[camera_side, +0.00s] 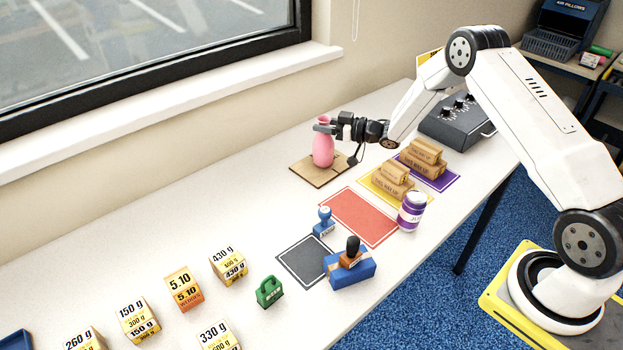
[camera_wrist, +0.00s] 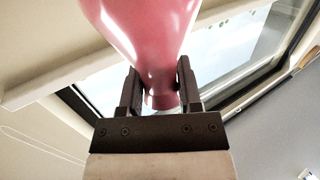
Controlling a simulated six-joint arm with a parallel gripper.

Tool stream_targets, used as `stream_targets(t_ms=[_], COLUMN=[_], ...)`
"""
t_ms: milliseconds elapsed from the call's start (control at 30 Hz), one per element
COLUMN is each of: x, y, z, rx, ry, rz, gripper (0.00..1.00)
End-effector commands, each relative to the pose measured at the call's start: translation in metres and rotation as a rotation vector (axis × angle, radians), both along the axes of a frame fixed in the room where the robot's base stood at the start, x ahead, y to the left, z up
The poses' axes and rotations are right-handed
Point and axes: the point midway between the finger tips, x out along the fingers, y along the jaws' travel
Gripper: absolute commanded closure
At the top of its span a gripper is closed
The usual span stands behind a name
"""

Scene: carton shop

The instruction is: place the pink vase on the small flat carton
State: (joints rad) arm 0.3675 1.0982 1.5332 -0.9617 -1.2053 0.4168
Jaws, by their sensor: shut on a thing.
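The pink vase (camera_side: 323,151) stands upright at the far side of the table, at the small flat carton (camera_side: 307,174). Its base appears to be on the carton or just above it; I cannot tell which. My gripper (camera_side: 324,127) reaches in level from the right and is shut on the vase near its neck. In the wrist view, the vase (camera_wrist: 146,35) fills the top middle, and the two fingers of my gripper (camera_wrist: 160,92) are on either side of its narrow neck. The carton is brown and flat, and is not visible in the wrist view.
A red mat (camera_side: 358,217), a purple-labelled jar (camera_side: 411,212) and a blue box (camera_side: 350,271) are nearer. Several weight-marked blocks (camera_side: 183,289) sit front left. A dark control box (camera_side: 457,122) is behind right.

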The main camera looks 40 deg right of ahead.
Motion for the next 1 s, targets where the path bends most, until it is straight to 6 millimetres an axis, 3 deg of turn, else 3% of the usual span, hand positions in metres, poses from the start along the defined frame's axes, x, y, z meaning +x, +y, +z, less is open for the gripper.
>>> stream_targets(t_ms=[367,400,500,1000], x=[0.0004,0.0001,0.0002,-0.0005], y=[-0.0002,-0.0001,-0.0001,-0.0006], z=[-0.0019,-0.0030,-0.0026,0.0012], rx=[-0.001,0.000,0.000,0.000], ry=[-0.003,-0.001,-0.001,-0.001], rz=[0.000,0.000,0.000,0.000], gripper=[1.00,0.53,0.21,0.20])
